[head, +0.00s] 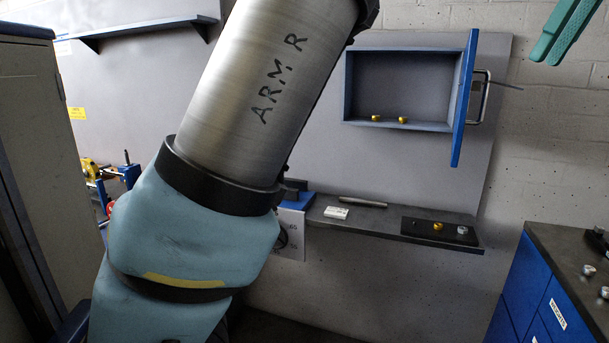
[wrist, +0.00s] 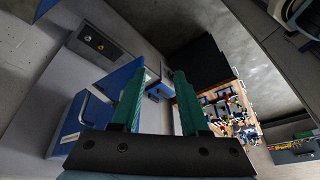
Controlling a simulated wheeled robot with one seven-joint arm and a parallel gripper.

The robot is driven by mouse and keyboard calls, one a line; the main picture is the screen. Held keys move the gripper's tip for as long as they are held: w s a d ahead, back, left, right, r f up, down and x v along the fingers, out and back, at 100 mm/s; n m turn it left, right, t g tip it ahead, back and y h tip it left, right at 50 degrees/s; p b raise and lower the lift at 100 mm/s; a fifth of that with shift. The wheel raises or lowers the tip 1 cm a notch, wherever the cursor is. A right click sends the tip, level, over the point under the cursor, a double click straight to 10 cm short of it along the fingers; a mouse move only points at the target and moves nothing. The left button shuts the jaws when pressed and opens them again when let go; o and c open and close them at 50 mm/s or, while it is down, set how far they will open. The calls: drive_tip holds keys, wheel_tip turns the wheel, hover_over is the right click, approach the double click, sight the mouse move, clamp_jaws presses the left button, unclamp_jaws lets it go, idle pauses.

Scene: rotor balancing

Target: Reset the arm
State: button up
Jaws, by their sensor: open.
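My arm, marked "ARM R" (head: 265,85), rises through the left and middle of the head view and leaves by the top edge. My gripper's green fingers (head: 566,25) hang at the top right corner of the head view, high and right of the open wall cabinet. In the wrist view my gripper (wrist: 158,72) is open, with a clear gap between its two green fingers and nothing held. The fingers touch nothing that I can see.
The wall shelf (head: 385,222) below bears a white block (head: 336,212), a metal rod (head: 362,202) and a dark tray (head: 415,226) with small weights. Blue drawers (head: 540,290) stand right.

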drive_tip(key=w+a+f+m+g, duration=0.2)
drive_tip(key=w+a+f+m, duration=0.2)
drive_tip(key=w+a+f, duration=1.6)
drive_tip(key=s+a+f+h, duration=0.1)
drive_tip(key=s+a+f, duration=0.3)
drive_tip(key=a+f, duration=0.5)
drive_tip(key=s+a+f+m+h+b, duration=0.1)
drive_tip(key=s+a+f, duration=0.4)
drive_tip(key=a+f, duration=0.5)
drive_tip(key=a, duration=0.4)
drive_tip(key=shift+a, duration=0.2)
drive_tip(key=shift+o, duration=0.2)
drive_tip(key=shift+s, duration=0.1)
